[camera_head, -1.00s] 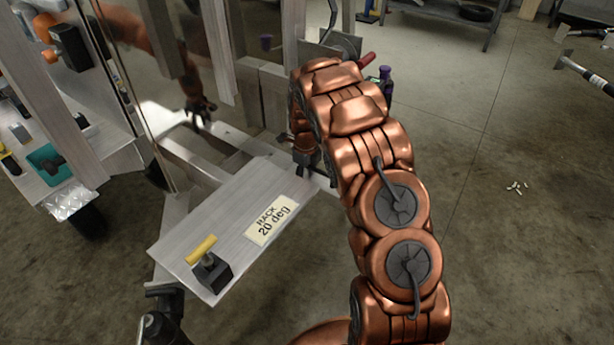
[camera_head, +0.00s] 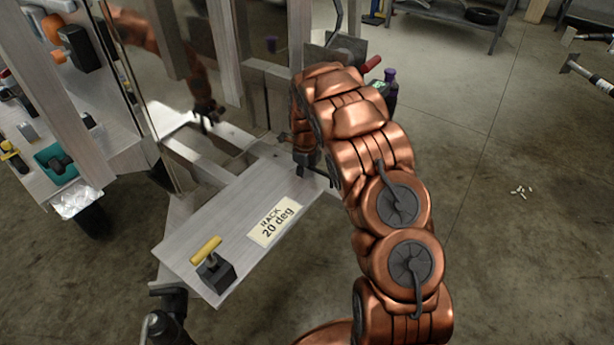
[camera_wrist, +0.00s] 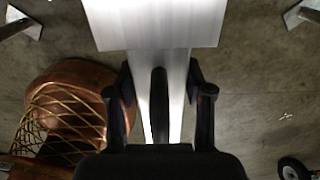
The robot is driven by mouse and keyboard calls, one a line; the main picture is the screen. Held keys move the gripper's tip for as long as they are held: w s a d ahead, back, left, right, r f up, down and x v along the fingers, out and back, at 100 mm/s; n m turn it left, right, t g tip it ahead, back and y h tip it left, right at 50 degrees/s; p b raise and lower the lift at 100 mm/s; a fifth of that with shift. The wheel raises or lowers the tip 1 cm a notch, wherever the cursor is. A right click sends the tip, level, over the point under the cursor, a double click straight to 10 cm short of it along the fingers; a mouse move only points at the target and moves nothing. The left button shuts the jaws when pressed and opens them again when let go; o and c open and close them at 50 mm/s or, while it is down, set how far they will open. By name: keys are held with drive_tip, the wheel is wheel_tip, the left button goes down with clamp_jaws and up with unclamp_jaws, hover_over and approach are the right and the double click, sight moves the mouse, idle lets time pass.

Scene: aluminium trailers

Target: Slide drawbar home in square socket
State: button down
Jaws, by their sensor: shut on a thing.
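My gripper (camera_head: 308,165) is at the right end of the slanted rack plate, partly hidden behind my copper arm. My arm hides most of the bar in the head view. I cannot make out the square socket or whether the bar is in it.
A workbench (camera_head: 75,170) with tools stands at the left.

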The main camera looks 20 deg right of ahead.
drive_tip(key=shift+w+a+r, duration=0.1)
drive_tip(key=shift+w, duration=0.15)
drive_tip(key=shift+c, duration=1.8)
unclamp_jaws()
wheel_tip(320, 180, up, 12)
drive_tip(key=shift+f, duration=0.1)
